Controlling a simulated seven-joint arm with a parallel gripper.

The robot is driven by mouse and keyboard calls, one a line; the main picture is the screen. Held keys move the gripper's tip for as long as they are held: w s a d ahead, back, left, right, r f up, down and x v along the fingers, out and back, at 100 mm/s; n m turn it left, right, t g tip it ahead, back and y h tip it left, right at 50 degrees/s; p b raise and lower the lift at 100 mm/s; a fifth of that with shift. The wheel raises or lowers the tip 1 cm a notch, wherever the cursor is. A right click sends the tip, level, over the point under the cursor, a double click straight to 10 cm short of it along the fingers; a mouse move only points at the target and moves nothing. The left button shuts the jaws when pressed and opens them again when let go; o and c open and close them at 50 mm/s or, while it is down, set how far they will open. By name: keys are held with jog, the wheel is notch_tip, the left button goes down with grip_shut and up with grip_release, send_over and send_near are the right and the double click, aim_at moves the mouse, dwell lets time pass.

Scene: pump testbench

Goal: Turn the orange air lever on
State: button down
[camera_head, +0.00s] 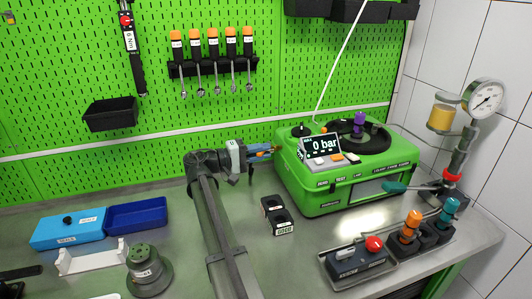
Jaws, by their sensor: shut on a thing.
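The green pump test box (350,185) stands on the bench at right of centre, and its display (322,146) reads 0 bar. The orange air lever (274,149) shows as a small bit of orange at the box's upper left side. My gripper (268,153) reaches in level from the left, with its fingertips at the lever. The jaws are shut on it. The fingers hide most of the lever, so its angle cannot be told.
Black holders (277,214) stand on the bench in front of the box. A tray with a red-button control (374,244) and tools with orange and teal handles are at front right. A pressure gauge (486,98) stands at right. Blue bins (137,214) lie at left.

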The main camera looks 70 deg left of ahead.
jog(key=shift+s+a+m+g+h, duration=0.1)
jog(key=shift+s+a+m+h, duration=0.15)
jog(key=shift+m+h, duration=0.5)
jog(key=shift+s+a+m+g+h, duration=0.1)
jog(key=shift+a+m+h, duration=0.25)
jog(key=shift+h, duration=0.7)
jog(key=shift+s+a+m+g+h, duration=0.1)
jog(key=shift+s+a+m+h, duration=0.1)
jog(key=shift+m+h, duration=0.55)
jog(key=shift+d+h, duration=0.1)
jog(key=shift+h, duration=0.35)
jog(key=c, duration=1.1)
grip_release()
jog(key=shift+s, duration=0.1)
jog(key=shift+v, duration=3.65)
